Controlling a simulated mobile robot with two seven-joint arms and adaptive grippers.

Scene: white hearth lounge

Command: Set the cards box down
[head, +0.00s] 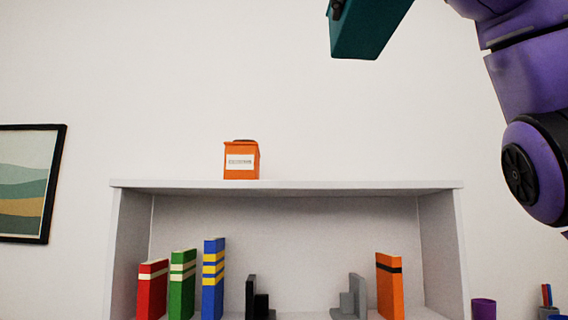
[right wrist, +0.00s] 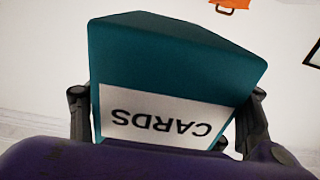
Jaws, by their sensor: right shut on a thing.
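The cards box (right wrist: 175,55) is teal with a white label reading CARDS, which appears upside down in the right wrist view. My right gripper (right wrist: 165,115) is shut on it, with a dark finger on each side. In the head view the cards box (head: 368,28) is at the top edge, partly cut off, in the air above the shelf unit and to the right of the orange box. My right arm comes in from the right. My left gripper is in neither view.
An orange box (head: 241,162) stands on the white shelf unit's top (head: 340,186); the top right of it is clear. Below are several upright books (head: 212,280), black bookends (head: 255,300), grey bookends (head: 354,298) and an orange book (head: 389,286). A framed picture (head: 30,183) hangs left.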

